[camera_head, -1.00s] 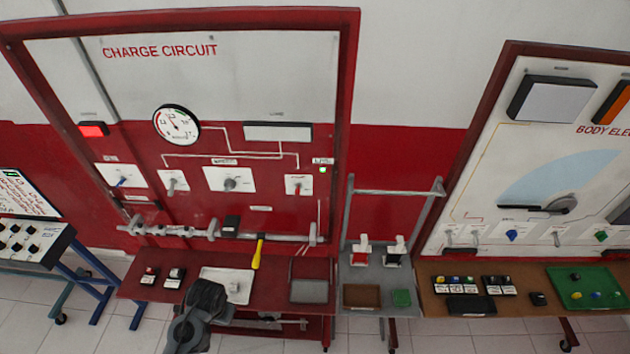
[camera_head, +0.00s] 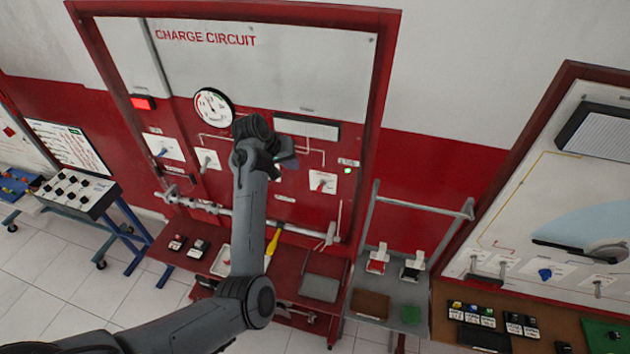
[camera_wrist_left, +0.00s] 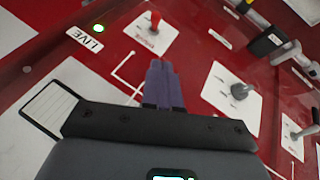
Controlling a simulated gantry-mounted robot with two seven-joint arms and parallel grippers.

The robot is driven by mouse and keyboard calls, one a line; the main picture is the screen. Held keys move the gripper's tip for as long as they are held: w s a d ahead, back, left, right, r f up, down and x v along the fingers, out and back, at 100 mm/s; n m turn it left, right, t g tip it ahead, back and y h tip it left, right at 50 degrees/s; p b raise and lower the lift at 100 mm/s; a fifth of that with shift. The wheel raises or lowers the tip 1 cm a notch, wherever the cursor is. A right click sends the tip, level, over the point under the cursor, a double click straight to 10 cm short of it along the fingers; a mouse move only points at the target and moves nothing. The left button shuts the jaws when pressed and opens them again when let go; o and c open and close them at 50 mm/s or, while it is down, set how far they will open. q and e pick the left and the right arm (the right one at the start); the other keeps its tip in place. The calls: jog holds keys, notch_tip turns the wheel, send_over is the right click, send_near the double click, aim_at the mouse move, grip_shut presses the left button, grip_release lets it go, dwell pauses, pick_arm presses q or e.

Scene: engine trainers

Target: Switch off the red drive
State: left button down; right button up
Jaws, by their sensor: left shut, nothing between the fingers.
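A red-handled lever switch (camera_head: 322,184) sits on a small white plate at the right of the charge circuit board, below the LIVE label. It also shows in the left wrist view (camera_wrist_left: 154,22), near the top, its red handle standing out from the plate. A lit green lamp (camera_head: 347,170) is up and right of it; in the left wrist view the lamp (camera_wrist_left: 98,28) is beside the LIVE label. My left gripper (camera_head: 289,161) is in front of the board, left of and above the red lever. Its purple fingers (camera_wrist_left: 163,84) are shut, empty and apart from the lever.
A grey-handled lever (camera_wrist_left: 239,90) on a white plate is right of my fingers. A lit red lamp (camera_head: 143,103) and a round gauge (camera_head: 213,108) are on the board's left. A red shelf (camera_head: 318,265) with a yellow-handled tool (camera_head: 273,241) lies below.

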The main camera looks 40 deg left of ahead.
pick_arm(q)
jog(key=shift+w+r, duration=0.35)
jog(key=shift+r, duration=0.4)
jog(key=shift+f, duration=0.1)
send_near(321, 187)
jog(key=w+a, duration=0.2)
jog(key=a, duration=0.1)
jog(key=shift+w+d+f+b, duration=0.2)
jog(key=shift+d+f+b, duration=0.2)
jog(key=shift+f+b, duration=0.4)
jog(key=shift+w+d+f+b, duration=0.25)
jog(key=shift+d+f+b, duration=0.15)
jog(key=shift+f+b, duration=0.4)
jog(key=shift+w+d+f+b, duration=0.2)
jog(key=shift+d+f+b, duration=0.3)
jog(key=shift+f, duration=0.5)
jog(key=shift+a, duration=0.1)
